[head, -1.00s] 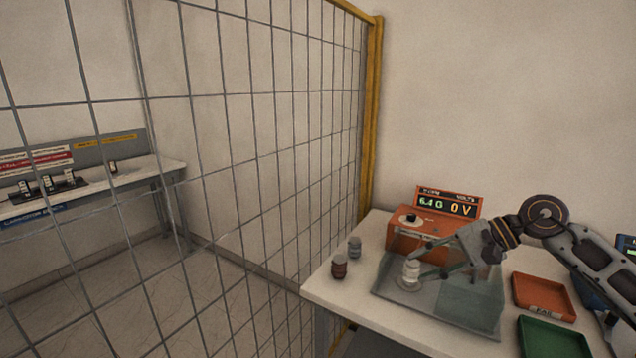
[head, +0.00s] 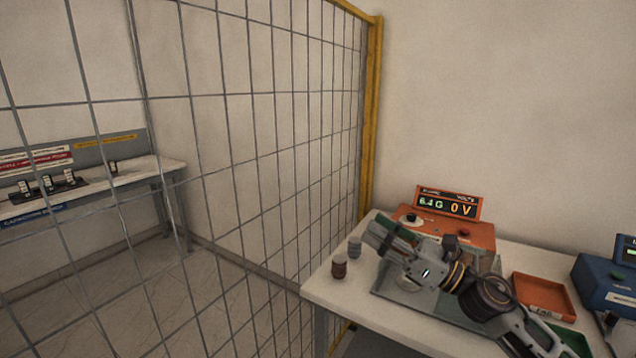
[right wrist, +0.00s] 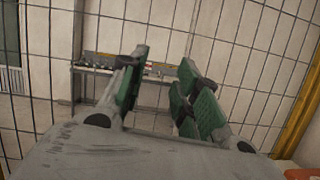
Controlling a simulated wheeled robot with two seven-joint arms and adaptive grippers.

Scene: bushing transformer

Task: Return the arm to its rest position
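My right gripper (head: 376,236) hangs over the work table, pointing left and away from me. In the right wrist view its green-padded fingers (right wrist: 160,90) stand apart with nothing between them, and they face the mesh fence. The arm reaches in from the lower right in the head view, bent low over the table. The gripper covers most of the transparent test tray (head: 465,318), and I cannot make out the white bushing behind it. A brown bushing (head: 339,267) and a grey bushing (head: 354,247) stand at the table's left edge. My left gripper is not in view.
The orange tester (head: 475,236) with its lit display (head: 447,203) stands behind the gripper. An orange tray (head: 543,296), a partly hidden green tray (head: 572,338) and a blue device (head: 604,284) are to the right. A mesh fence (head: 255,150) with a yellow post (head: 372,110) stands left.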

